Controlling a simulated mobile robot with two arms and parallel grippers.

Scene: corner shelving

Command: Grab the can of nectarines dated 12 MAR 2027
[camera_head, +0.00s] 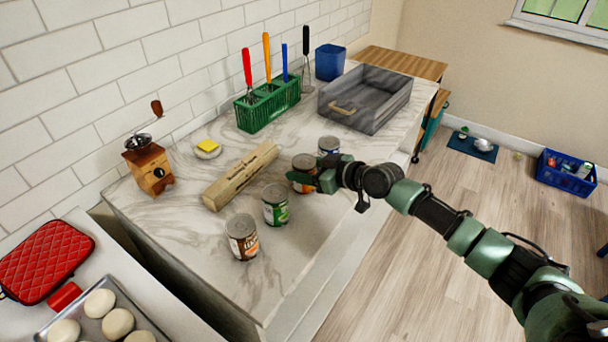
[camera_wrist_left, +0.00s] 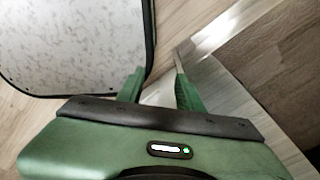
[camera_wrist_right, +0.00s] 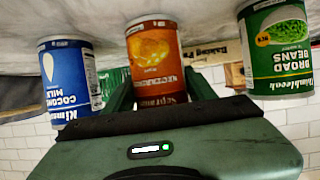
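The nectarines can (camera_head: 303,172) is orange-red and stands upright on the counter in a row of cans. In the right wrist view, which is upside down, its nectarines label (camera_wrist_right: 155,58) faces me. No date is legible. My right gripper (camera_wrist_right: 158,85) is open at the can, with one finger on either side. I cannot tell whether the fingers touch it. In the head view my right gripper (camera_head: 316,181) partly covers the can. My left gripper (camera_wrist_left: 157,85) is open and empty over the floor, outside the head view.
The green broad beans can (camera_head: 275,205) and a brown-labelled can (camera_head: 242,238) stand nearer on the counter; the blue coconut milk can (camera_head: 329,146) stands behind. The counter's front strip is clear.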

